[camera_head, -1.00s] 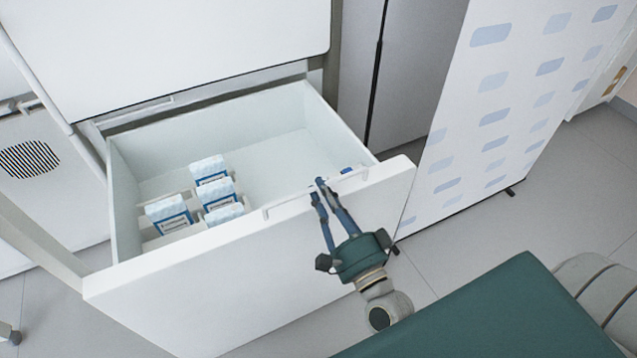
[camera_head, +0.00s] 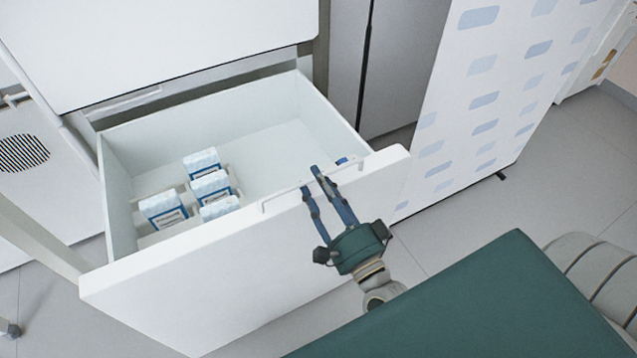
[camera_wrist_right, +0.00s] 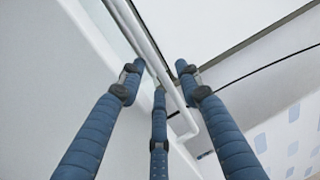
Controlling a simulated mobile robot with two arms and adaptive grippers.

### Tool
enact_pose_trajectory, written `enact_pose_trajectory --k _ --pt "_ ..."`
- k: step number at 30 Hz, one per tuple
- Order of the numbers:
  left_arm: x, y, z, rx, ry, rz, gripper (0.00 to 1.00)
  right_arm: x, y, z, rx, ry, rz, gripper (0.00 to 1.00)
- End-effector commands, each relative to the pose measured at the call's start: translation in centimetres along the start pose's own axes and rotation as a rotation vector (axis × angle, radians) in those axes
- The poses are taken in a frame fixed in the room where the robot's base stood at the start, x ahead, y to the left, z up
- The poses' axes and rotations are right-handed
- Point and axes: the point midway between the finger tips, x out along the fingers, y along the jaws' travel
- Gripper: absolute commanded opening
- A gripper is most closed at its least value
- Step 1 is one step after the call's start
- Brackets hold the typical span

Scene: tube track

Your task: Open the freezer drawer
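The freezer drawer (camera_head: 190,290) is pulled well out of the white cabinet, and its white interior shows. A thin white bar handle (camera_head: 285,196) runs along the top of its front; it also crosses the right wrist view (camera_wrist_right: 150,45). My right gripper (camera_head: 311,181) is at the handle. In the right wrist view its fingertips (camera_wrist_right: 160,68) lie on both sides of the bar, with visible gaps, so it looks open around the handle. Whether a finger touches the bar is unclear. My left gripper is not in view.
Several white and blue boxes (camera_head: 211,187) stand in the drawer's left part; its right part is mostly empty. A tall white panel with blue marks (camera_head: 480,100) stands to the right. Grey floor (camera_head: 450,225) is open in front of it.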

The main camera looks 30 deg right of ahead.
Motion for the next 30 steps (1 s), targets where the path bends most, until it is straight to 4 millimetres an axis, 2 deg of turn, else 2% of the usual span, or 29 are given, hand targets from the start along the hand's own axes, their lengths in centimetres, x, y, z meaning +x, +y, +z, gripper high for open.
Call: enact_pose_trajectory --k 5,8,21,25,30 --pt "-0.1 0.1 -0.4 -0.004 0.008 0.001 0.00 -0.2 0.0 0.0 0.000 0.001 0.000 0.34" --pt "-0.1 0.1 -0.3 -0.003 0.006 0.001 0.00 -1.1 0.1 0.0 -0.001 0.000 0.002 0.34" --pt "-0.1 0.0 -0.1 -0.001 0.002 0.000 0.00 -9.7 0.1 0.0 -0.001 -0.002 0.004 0.34" --pt "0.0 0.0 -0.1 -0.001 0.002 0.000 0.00 -11.3 0.1 0.0 0.000 -0.001 0.002 0.34" --pt "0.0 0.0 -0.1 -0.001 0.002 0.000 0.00 -12.0 0.0 0.0 0.000 0.000 0.000 0.34"
